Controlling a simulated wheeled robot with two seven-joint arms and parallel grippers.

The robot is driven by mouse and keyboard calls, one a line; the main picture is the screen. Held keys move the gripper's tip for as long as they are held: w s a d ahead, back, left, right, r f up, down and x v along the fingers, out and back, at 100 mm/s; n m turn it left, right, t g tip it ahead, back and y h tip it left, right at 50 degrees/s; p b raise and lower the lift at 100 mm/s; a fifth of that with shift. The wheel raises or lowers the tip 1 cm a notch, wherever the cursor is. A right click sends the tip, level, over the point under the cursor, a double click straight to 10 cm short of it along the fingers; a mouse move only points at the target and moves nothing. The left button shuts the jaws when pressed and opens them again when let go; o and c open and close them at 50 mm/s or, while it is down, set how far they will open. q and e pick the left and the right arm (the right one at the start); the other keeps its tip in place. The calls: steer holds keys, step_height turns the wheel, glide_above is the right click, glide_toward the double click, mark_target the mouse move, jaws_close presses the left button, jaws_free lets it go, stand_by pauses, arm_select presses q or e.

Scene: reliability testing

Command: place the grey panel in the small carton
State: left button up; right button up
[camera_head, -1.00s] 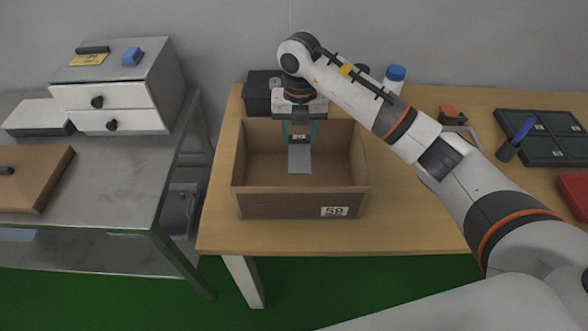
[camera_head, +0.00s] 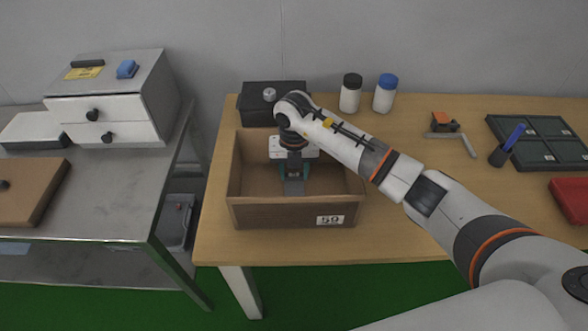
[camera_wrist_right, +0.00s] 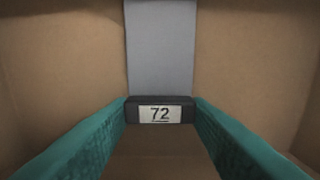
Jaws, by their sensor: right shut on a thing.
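The small carton (camera_head: 290,213) is an open brown box with a "59" label on its front, standing on the wooden table. My right gripper (camera_head: 294,173) is down inside the carton, between its walls. Its teal fingers are shut on the grey panel (camera_head: 294,187), which hangs below them. In the right wrist view the grey panel (camera_wrist_right: 160,50) has a dark end with a "72" label, between the fingers (camera_wrist_right: 160,125). Brown carton surfaces surround it there. I cannot tell whether the panel touches the carton floor. My left gripper is not in view.
A black box (camera_head: 262,101) stands behind the carton, with two bottles (camera_head: 350,92) to its right. Dark trays (camera_head: 540,140), a pen holder (camera_head: 499,156) and a red box (camera_head: 571,198) are at the right. A metal bench (camera_head: 110,205) with drawers (camera_head: 115,105) stands at the left.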

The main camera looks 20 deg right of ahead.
steer(key=shift+f, duration=0.2)
steer(key=o, duration=1)
steer(key=shift+r, duration=0.1)
steer(key=shift+c, duration=0.2)
steer(key=shift+r, duration=0.25)
step_height(320, 180, up, 12)
steer(key=shift+b, duration=0.35)
steer(key=shift+f, duration=0.1)
